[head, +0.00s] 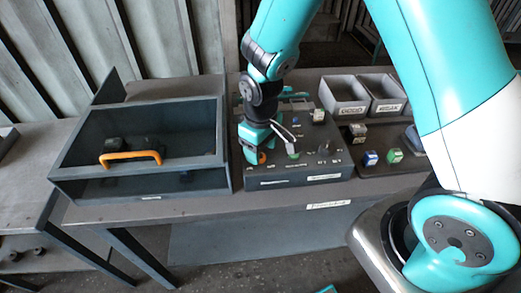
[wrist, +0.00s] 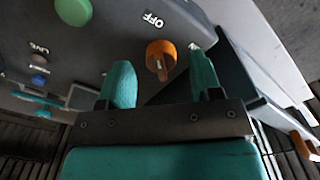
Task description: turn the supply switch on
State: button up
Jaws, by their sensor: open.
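The control panel (head: 300,173) is a dark sloped box on the bench. An orange knob (wrist: 161,55), which looks like the supply switch, sits on its face beside an OFF label in the wrist view. A pale mark shows on the knob's edge away from that label. In the head view the knob (head: 262,158) is partly hidden by my gripper (head: 255,148). My gripper (wrist: 160,64) is open, its teal fingers on either side of the knob in the wrist view, with gaps visible. I cannot tell how deep the knob is between them.
A green knob (head: 293,154) is right of the orange one. A dark case (head: 140,150) with an orange handle (head: 131,158) stands close on the left.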

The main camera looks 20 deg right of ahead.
jog(key=shift+f, duration=0.95)
jog(key=shift+c, duration=0.2)
jog(key=c, duration=0.9)
jog(key=shift+o, duration=0.3)
